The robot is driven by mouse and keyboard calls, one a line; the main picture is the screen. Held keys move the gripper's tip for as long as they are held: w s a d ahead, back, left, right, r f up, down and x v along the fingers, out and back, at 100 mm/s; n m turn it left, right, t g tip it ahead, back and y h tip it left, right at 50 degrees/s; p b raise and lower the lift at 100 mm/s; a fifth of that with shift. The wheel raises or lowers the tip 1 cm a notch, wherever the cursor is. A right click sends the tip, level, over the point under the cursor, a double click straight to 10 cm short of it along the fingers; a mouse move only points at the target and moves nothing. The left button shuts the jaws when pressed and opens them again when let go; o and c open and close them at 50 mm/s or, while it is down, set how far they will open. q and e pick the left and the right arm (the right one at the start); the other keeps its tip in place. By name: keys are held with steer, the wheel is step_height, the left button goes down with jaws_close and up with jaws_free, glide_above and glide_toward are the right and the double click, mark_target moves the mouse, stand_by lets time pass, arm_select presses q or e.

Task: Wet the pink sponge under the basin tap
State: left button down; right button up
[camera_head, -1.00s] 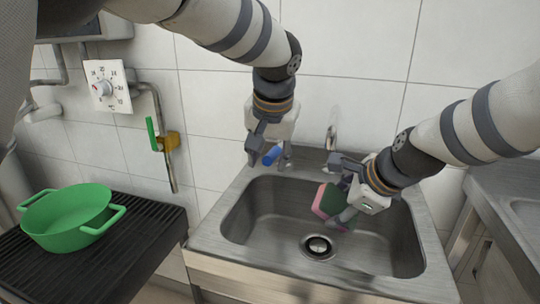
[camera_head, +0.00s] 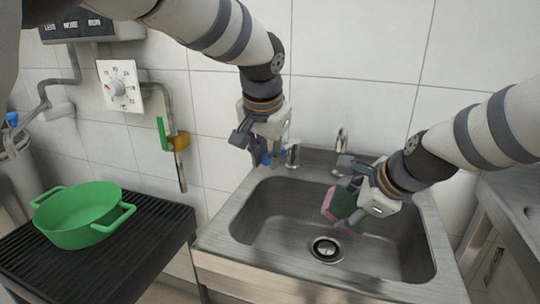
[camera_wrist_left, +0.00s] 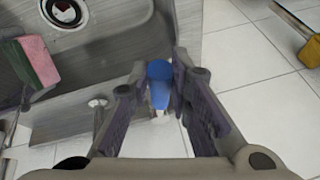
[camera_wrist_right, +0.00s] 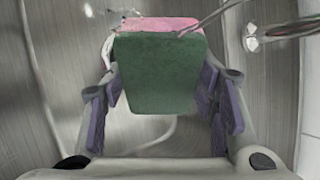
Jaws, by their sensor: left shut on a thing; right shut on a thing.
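The sponge (camera_head: 342,204), pink with a green side, is in my right gripper (camera_head: 346,196), shut on it above the basin (camera_head: 284,222). The right wrist view shows its green face (camera_wrist_right: 160,75) between the fingers and a pink strip beyond. My left gripper (camera_head: 258,150) is shut on the blue tap handle (camera_wrist_left: 159,82) at the basin's back left; the fingers partly hide it in the head view. The chrome tap (camera_head: 341,138) rises at the basin's back edge. A thin streak meets the sponge's far edge in the right wrist view; I cannot tell whether it is water.
The drain (camera_head: 325,249) is in the basin floor. A green pot (camera_head: 80,216) stands on a dark ribbed surface (camera_head: 130,262) at left. A dial (camera_head: 119,87) and a pipe with a yellow valve (camera_head: 179,142) are on the tiled wall. Another counter (camera_head: 510,200) is at right.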

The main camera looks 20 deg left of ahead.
arm_select(q)
steer(key=c, duration=1.5)
jaws_free()
steer(key=shift+o, duration=0.2)
steer(key=v, duration=1.2)
